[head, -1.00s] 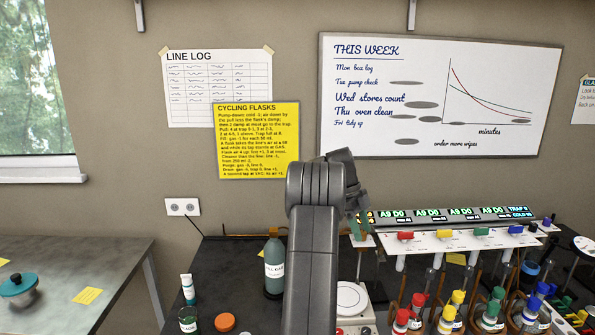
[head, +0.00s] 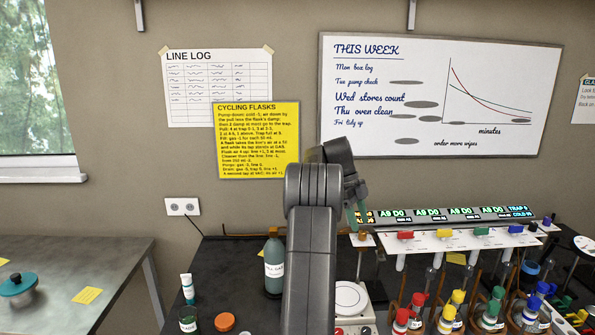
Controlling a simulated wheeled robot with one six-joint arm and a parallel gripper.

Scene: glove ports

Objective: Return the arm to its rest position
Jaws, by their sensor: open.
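My arm (head: 310,250) rises grey in the middle of the head view and bends at a dark upper joint. My gripper (head: 357,214) shows in part behind the arm's upper end, with greenish fingers pointing down. It is open, and I see nothing held in it. It appears in front of the left end of the lit display bar; its distance from the bar is hard to tell. Part of the gripper is hidden by the arm.
A rack with coloured valves (head: 445,234) and several stoppered flasks stands at the right. A white round-topped device (head: 350,298) is beside my arm. A teal bottle (head: 273,265), a small tube (head: 188,289) and an orange lid (head: 225,322) stand left.

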